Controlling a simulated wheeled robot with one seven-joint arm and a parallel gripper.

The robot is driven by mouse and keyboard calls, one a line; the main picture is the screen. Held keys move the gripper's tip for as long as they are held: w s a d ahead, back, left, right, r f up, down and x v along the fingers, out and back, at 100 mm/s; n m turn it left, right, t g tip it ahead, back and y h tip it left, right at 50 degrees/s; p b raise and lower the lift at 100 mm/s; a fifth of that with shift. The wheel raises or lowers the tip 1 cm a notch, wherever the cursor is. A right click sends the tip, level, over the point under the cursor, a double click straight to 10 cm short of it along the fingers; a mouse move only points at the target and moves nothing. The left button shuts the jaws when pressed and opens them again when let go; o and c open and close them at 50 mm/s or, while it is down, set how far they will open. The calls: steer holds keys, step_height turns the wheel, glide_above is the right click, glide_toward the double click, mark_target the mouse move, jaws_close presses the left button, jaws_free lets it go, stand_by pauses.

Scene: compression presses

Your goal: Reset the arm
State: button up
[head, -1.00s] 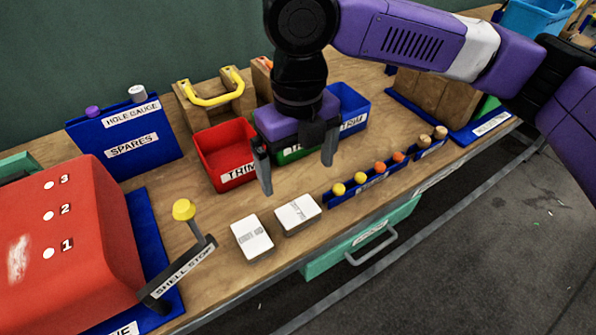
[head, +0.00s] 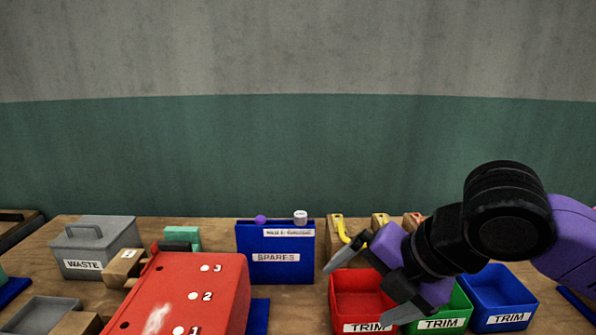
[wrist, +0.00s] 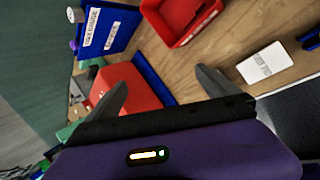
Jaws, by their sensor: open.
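My gripper (head: 372,288) is in the right half of the head view, in front of the red trim bin (head: 361,291), which it partly hides. Its fingers point left, spread apart and with nothing between them. In the wrist view the two fingers of my gripper (wrist: 163,92) also stand wide apart. My purple and black arm comes in from the right edge of the head view.
The red press housing (head: 205,285) stands left of my gripper. Behind are a blue spares holder (head: 275,272) and a grey waste box (head: 97,245). Green (head: 449,306) and blue (head: 500,291) bins stand at right. A white card (wrist: 264,63) lies on the bench.

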steer(key=w+a+r+m+t+y, duration=0.25)
steer(key=a+r+m+y, duration=0.2)
steer(key=a+r, duration=0.35)
steer(key=s+d+r+m+t+y, duration=0.1)
steer(key=d+r+m+t+y, duration=0.3)
steer(key=r+m+t, duration=0.75)
steer(key=s+d+f+m+t+h, duration=0.2)
steer(key=s+d+f+m+h, duration=0.4)
steer(key=f+m+h, duration=0.25)
steer(key=s+d+f+m+t+h, duration=0.2)
steer(key=s+d+f+m+h, duration=0.45)
steer(key=f+m, duration=0.3)
steer(key=s+f+n+g+y, duration=0.1)
steer(key=s+f+g, duration=0.3)
steer(key=s+f, duration=0.5)
steer(key=s+d+f+n+g+y, duration=0.1)
steer(key=s+f+n+g, duration=0.2)
steer(key=s+f, duration=0.6)
steer(key=s+g, duration=0.1)
steer(key=s, duration=0.6)
steer(key=shift+s+f, duration=0.25)
steer(key=shift+f, duration=0.1)
